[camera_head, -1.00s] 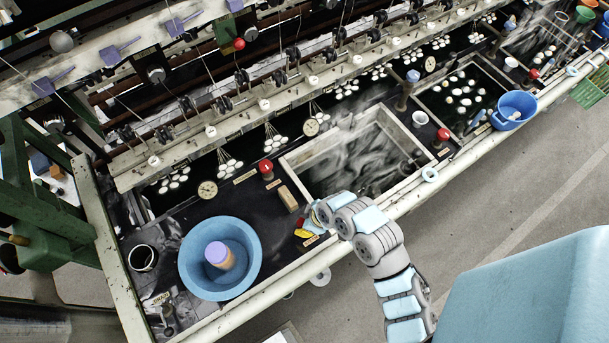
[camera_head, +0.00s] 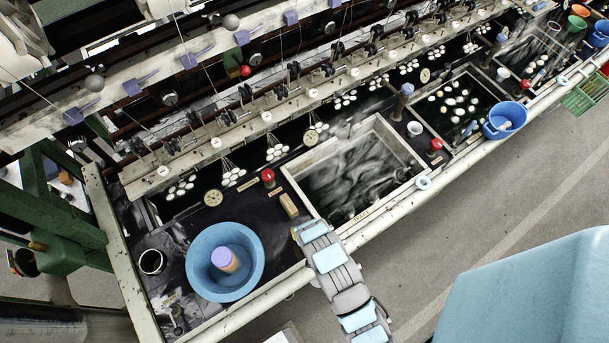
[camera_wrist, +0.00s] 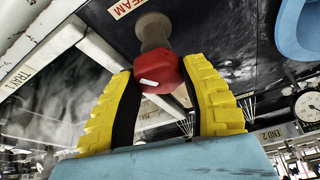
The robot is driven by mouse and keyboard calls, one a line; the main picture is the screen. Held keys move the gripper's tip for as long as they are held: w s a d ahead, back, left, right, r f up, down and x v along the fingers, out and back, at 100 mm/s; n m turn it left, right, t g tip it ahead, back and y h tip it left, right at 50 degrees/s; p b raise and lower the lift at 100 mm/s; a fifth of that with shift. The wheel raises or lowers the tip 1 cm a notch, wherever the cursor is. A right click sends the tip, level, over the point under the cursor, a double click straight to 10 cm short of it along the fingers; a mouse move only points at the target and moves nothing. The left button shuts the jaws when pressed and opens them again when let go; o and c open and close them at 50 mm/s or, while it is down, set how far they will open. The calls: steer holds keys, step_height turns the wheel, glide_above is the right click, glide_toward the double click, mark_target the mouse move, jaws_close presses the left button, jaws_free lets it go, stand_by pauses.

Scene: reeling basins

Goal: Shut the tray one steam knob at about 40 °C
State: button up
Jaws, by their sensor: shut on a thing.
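In the wrist view, a red knob (camera_wrist: 160,75) on a dark stem sits between the two yellow ribbed fingers of my gripper (camera_wrist: 165,92), which is shut on it. A label ending in "EAM" (camera_wrist: 125,7) lies beside the stem. The tray one label (camera_wrist: 18,82) is on the pale rim at left. A round dial (camera_wrist: 308,103) shows at right; its reading is too small to tell. A dial (camera_head: 213,197) stands further left.
A blue basin (camera_head: 200,241) holding a purple-topped cylinder stands left of my arm. A further red knob (camera_head: 436,143) stands right of the tray.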

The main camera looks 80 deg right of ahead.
steer(key=m+b, duration=0.1)
steer(key=m+g+b, duration=0.1)
steer(key=m+b, duration=0.1)
steer(key=m, duration=0.1)
steer(key=shift+w+f+h, duration=0.1)
steer(key=shift+f+h, duration=0.15)
steer(key=shift+h, duration=0.15)
steer(key=shift+r+m+g+b, duration=0.1)
steer(key=shift+m+g+b, duration=0.5)
steer(key=shift+m+b, duration=0.3)
steer(key=shift+r, duration=0.1)
steer(key=o, duration=1.2)
steer(key=shift+r, duration=0.15)
